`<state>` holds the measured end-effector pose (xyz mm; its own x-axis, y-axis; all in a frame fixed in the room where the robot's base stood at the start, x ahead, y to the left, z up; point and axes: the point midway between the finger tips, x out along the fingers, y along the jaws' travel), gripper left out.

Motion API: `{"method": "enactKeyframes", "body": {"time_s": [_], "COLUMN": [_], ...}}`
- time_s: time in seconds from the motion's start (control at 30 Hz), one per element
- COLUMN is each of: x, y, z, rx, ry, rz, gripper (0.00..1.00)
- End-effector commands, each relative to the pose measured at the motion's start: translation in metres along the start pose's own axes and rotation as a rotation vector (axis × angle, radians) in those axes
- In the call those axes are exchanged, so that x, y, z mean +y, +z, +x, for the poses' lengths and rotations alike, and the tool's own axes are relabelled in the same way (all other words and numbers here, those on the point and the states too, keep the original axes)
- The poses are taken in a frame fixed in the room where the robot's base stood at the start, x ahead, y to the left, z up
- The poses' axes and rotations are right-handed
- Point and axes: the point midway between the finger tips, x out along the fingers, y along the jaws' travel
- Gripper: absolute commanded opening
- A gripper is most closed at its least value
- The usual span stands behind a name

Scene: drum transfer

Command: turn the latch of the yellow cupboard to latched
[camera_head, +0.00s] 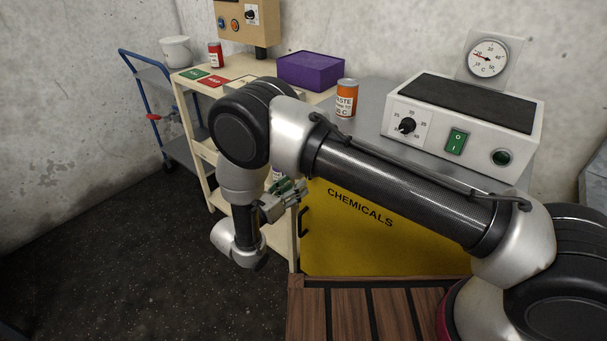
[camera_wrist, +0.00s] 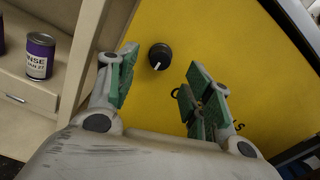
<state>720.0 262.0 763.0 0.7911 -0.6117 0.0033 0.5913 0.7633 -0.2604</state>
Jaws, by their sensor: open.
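The yellow cupboard (camera_head: 385,240), marked CHEMICALS, stands under the grey worktop, with a dark handle (camera_head: 303,221) at its left edge. In the wrist view its yellow door (camera_wrist: 205,35) fills the middle. The latch (camera_wrist: 160,56) is a round black knob with a white pointer line, slanting toward the bottom of that picture. My gripper (camera_wrist: 160,88) is open, its green-padded fingers on either side below the knob, apart from it and empty. In the head view my gripper (camera_head: 287,196) is at the cupboard's left edge; the latch is hidden there.
A beige shelf unit (camera_wrist: 35,90) stands beside the cupboard, with a purple can (camera_wrist: 39,55) on it. An orange can (camera_head: 346,99) and a white control box (camera_head: 460,120) stand on the worktop. A purple box (camera_head: 310,71) is behind. Dark floor (camera_head: 120,250) is clear at left.

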Motion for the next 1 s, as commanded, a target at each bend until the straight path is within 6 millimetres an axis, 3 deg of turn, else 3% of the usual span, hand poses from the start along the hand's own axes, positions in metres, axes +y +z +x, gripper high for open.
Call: {"method": "enactKeyframes", "body": {"time_s": [0.2,0.4,0.77,1.0], "x": [-0.002,-0.002,-0.001,-0.001], "y": [-0.001,-0.001,-0.001,-0.001], "z": [0.038,0.064,0.071,0.070], "rx": [0.003,0.004,0.004,0.004], "ry": [-0.006,-0.005,-0.003,-0.003], "rz": [0.000,0.000,0.001,0.001], "gripper": [0.51,0.51,0.51,0.07]}}
